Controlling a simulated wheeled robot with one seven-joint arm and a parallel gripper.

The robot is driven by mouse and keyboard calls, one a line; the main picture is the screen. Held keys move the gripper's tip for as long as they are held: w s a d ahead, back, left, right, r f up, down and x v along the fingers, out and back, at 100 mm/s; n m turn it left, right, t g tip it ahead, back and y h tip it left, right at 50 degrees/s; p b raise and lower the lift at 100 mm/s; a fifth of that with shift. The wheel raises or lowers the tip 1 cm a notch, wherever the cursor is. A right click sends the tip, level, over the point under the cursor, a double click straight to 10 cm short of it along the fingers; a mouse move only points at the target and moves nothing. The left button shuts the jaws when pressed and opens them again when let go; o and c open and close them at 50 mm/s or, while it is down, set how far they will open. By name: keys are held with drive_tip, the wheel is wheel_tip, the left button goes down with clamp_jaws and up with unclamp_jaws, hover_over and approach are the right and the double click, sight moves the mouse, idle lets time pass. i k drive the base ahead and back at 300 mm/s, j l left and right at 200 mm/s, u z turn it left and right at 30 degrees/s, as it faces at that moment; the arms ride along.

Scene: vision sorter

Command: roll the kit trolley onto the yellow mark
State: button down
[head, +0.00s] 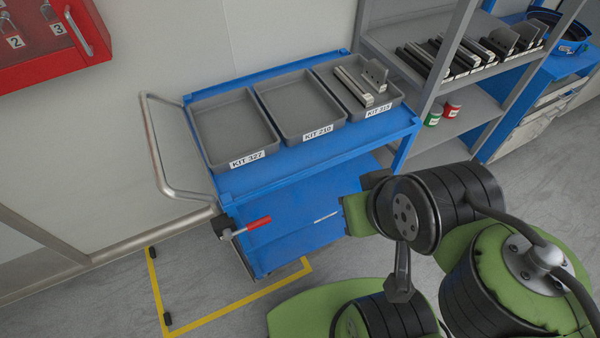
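The blue kit trolley (300,158) stands against the wall, with a bent metal push handle (157,150) at its left end. A red-tipped lever (256,224) sticks out at its near left corner. Its top holds three grey trays labelled KIT 327 (235,112), KIT 210 and KIT 315. The yellow mark (158,290) is a taped outline on the floor below and left of the trolley. The trolley's left part overlaps it in the picture and hides some of the tape. My green and black arm crosses the lower right; my gripper's fingers are not visible.
A grey shelf rack (470,85) with metal parts and two small cans stands right of the trolley. A blue cabinet (560,75) is behind it. A red lock box (45,45) hangs on the wall. Small black blocks (168,318) sit at the tape's left side. Floor at lower left is clear.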

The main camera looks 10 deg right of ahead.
sight(300, 186)
drive_tip(key=i+j+u, duration=0.15)
drive_tip(key=j+u, duration=0.35)
drive_tip(key=i+j+u, duration=0.25)
drive_tip(key=j+u, duration=0.2)
drive_tip(key=i+j+u, duration=0.3)
drive_tip(key=j+u, duration=0.2)
drive_tip(key=i+j+u, duration=0.2)
drive_tip(key=i+u, duration=0.15)
drive_tip(key=u, duration=0.15)
